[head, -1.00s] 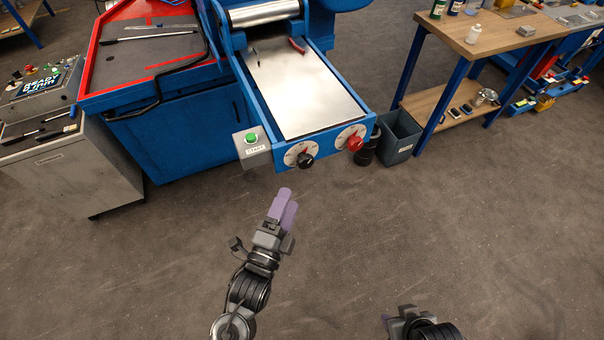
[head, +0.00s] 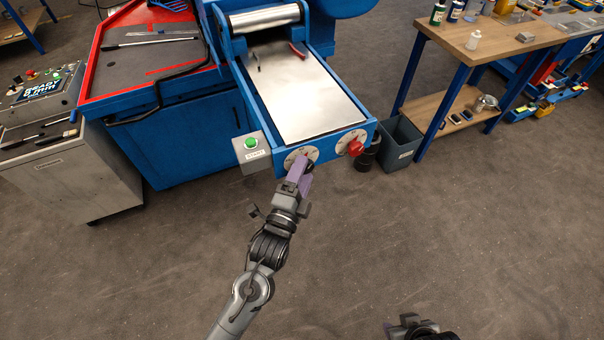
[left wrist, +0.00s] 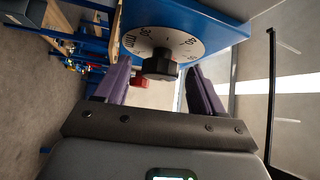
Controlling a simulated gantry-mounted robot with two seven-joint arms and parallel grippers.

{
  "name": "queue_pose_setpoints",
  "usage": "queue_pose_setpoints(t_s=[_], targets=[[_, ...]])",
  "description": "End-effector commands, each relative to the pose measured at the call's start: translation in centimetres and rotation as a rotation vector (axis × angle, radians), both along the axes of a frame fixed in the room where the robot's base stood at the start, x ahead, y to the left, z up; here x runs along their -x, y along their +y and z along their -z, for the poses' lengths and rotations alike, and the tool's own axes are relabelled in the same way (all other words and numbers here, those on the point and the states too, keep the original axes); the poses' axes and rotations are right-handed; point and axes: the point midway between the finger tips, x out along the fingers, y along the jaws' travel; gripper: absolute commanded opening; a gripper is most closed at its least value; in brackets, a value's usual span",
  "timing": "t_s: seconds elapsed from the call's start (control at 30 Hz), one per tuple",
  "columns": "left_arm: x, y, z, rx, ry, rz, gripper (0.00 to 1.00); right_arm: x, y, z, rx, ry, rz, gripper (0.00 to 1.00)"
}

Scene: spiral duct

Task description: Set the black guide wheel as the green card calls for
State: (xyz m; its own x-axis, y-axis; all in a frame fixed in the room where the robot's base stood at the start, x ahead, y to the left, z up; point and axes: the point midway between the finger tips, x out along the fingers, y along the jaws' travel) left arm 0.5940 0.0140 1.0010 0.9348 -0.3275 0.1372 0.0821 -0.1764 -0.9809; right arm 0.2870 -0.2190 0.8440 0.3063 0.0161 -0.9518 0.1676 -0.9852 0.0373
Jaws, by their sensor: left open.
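The black guide wheel (left wrist: 160,66) sits on a white numbered dial (left wrist: 188,43) on the blue machine's front. In the head view the dial (head: 313,152) shows, but my gripper largely hides the wheel. My left gripper (head: 302,175) is open at the wheel. In the left wrist view its purple fingers stand on either side of the wheel, with gaps visible. I cannot tell the dial setting. I cannot make out a green card. My right gripper (head: 408,325) is partly in view at the bottom edge, away from the machine.
A red wheel (head: 355,148) is on a second dial to the right. A green START button (head: 251,142) is on a box to the left. A grey bin (head: 402,138) stands beside a wooden workbench (head: 490,40). A display (head: 40,88) is on the grey cabinet. The floor in front is clear.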

Motion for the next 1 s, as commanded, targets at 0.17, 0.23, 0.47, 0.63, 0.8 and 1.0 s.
queue_pose_setpoints(t_s=[0.17,0.23,0.47,0.63,0.8,1.0], targets=[[0.0,0.0,0.0,0.000,-0.001,0.000,0.58,0.0,0.1,0.0,-0.002,0.000,0.001,0.43],[0.0,0.0,0.0,0.000,0.000,0.000,0.48,0.0,0.1,0.0,-0.003,0.000,0.002,0.43],[0.0,0.0,0.0,0.000,-0.001,0.000,0.14,0.0,0.2,0.0,-0.007,0.001,0.005,0.43],[0.0,0.0,0.1,0.009,-0.005,0.000,0.14,0.0,0.2,0.2,-0.008,0.001,0.005,0.43],[0.0,0.0,0.4,0.056,-0.028,0.000,0.14,0.0,0.2,0.9,-0.007,0.001,0.005,0.43],[0.0,-0.1,0.8,0.167,-0.079,0.000,0.14,0.0,0.1,2.3,-0.005,0.001,0.004,0.43]])
